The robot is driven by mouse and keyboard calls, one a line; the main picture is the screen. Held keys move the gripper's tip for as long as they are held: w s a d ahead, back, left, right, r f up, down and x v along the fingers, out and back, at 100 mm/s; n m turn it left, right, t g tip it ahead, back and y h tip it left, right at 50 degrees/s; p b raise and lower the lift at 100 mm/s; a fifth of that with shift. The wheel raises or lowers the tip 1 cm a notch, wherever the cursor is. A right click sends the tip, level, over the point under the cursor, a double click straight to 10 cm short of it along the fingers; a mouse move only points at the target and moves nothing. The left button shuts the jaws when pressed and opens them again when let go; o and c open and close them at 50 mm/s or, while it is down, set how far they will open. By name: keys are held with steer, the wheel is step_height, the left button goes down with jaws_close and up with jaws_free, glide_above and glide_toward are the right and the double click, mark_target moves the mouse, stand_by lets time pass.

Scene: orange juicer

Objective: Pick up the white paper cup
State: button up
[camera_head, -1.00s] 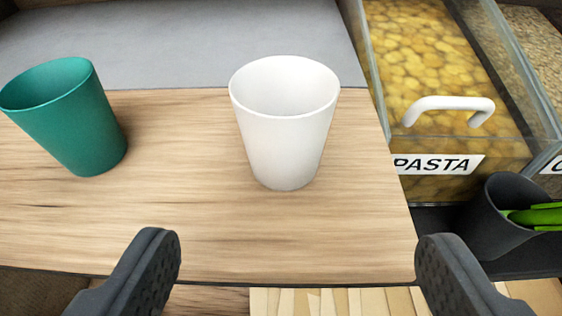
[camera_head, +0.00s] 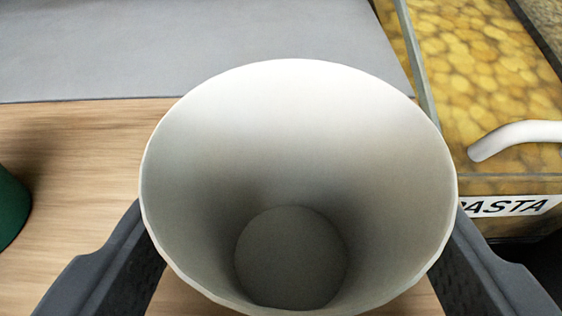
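The white paper cup (camera_head: 290,150) fills the middle of the view, close to the camera. I look down through its wide mouth to its round bottom. My gripper (camera_head: 300,255) has one dark finger on each side of the cup, spread wide as before. The cup's rim hides the fingertips, so contact with the wall cannot be seen. The cup appears to stand upright on the wooden surface (camera_head: 85,150).
A green cup (camera_head: 10,210) is cut off at the left edge. A grey surface (camera_head: 190,45) lies behind the wood. At right is a clear pasta container (camera_head: 480,80) with a white handle (camera_head: 515,137). Bare wood lies left of the white cup.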

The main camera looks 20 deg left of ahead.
mark_target(295, 103)
steer(key=shift+x, duration=1.25)
steer(key=c, duration=1)
steer(key=shift+r, duration=0.15)
steer(key=shift+r, duration=0.55)
step_height(295, 103, up, 3)
steer(key=shift+f+p, duration=0.15)
steer(key=shift+p, duration=0.55)
steer(key=s+d+p, duration=0.1)
steer(key=s, duration=0.4)
steer(key=s+d, duration=0.2)
steer(key=s, duration=0.3)
steer(key=s+d+r+p, duration=0.1)
steer(key=s, duration=0.4)
steer(key=shift+s+d+p, duration=0.15)
steer(key=shift+p, duration=0.2)
